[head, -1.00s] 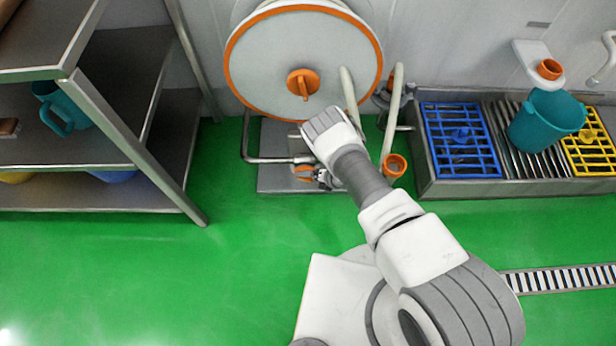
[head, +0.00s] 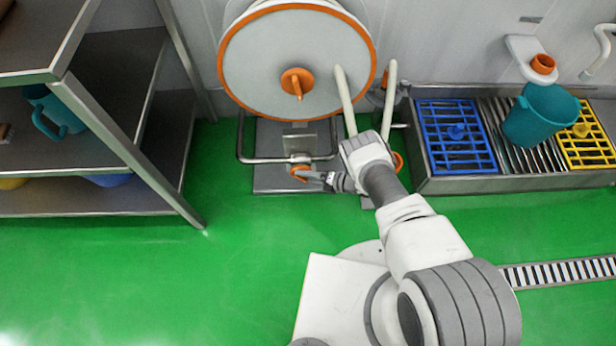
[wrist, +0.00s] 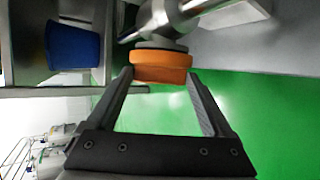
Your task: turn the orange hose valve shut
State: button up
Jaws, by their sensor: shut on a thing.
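The orange hose valve (head: 300,171) sits low on the metal pipe in front of the hose reel. It shows as a round orange knob (wrist: 162,66) on a steel pipe in the wrist view. My gripper (head: 312,176) reaches it from the right in the head view. In the wrist view my gripper (wrist: 159,75) has its fingertips on either side of the knob, shut on it. The knob's exact angle is hard to tell.
The hose reel (head: 250,60) with its orange rim stands behind. A steel shelf (head: 140,160) is on the left. A drain bench (head: 470,183) with blue and yellow grates and a teal bucket (head: 540,118) is on the right. Green floor in front is clear.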

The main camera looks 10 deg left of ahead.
jog(key=o, duration=1.1)
jog(key=shift+o, duration=0.2)
jog(key=p+v, duration=0.6)
jog(key=v, duration=1.1)
jog(key=shift+d, duration=0.15)
jog(key=shift+r, duration=0.15)
